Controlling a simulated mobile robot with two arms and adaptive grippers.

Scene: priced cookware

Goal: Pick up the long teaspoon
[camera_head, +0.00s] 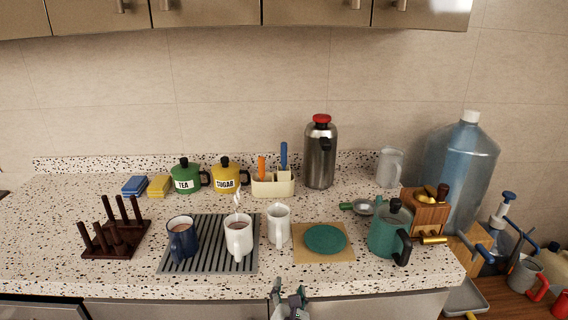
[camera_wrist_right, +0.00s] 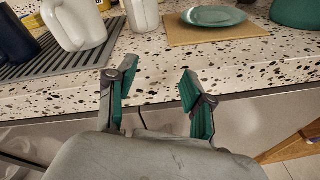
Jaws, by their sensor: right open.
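I cannot make out a long teaspoon for certain in either view. A cream holder (camera_head: 273,186) at the back of the counter has an orange handle (camera_head: 262,167) and a blue handle (camera_head: 284,156) standing in it; what they belong to is hidden. My right gripper (camera_head: 290,292) is at the counter's front edge, below the white mug (camera_head: 279,226). In the right wrist view the right gripper (camera_wrist_right: 152,90) is open, with nothing between its green-padded fingers. My left gripper is not in view.
A dark blue mug (camera_head: 182,242) and a steaming white mug (camera_head: 238,240) stand on a striped grey mat (camera_head: 208,262). A green plate (camera_head: 325,239) lies on a tan board (camera_head: 308,258). A green pot (camera_head: 386,237) stands right. The counter (camera_head: 340,280) front is mostly clear.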

